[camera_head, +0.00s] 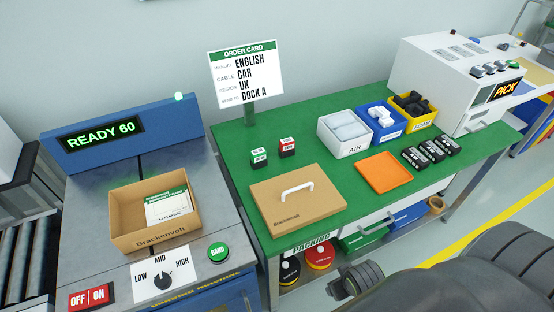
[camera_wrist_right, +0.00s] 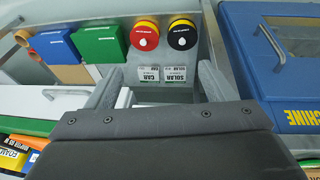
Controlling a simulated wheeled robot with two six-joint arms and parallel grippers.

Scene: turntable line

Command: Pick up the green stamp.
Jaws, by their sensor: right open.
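The green stamp (camera_head: 259,157) stands on the green table top (camera_head: 222,137) in the head view, a small block with a white label on top. A red and black stamp (camera_head: 287,147) stands just to its right, apart from it. My right gripper (camera_head: 347,284) is low in front of the table's front edge, well away from the green stamp. In the right wrist view its two fingers (camera_wrist_right: 158,84) are spread with nothing between them. The green stamp does not show in the wrist view. My left gripper is not in view.
A brown lid (camera_head: 270,213) with a white handle lies in front of the stamps. An orange tray (camera_head: 384,173) and bins are to the right. An open carton (camera_head: 125,212) is on the left station. An order card (camera_head: 245,76) stands behind. Tins (camera_head: 319,256) sit below the table.

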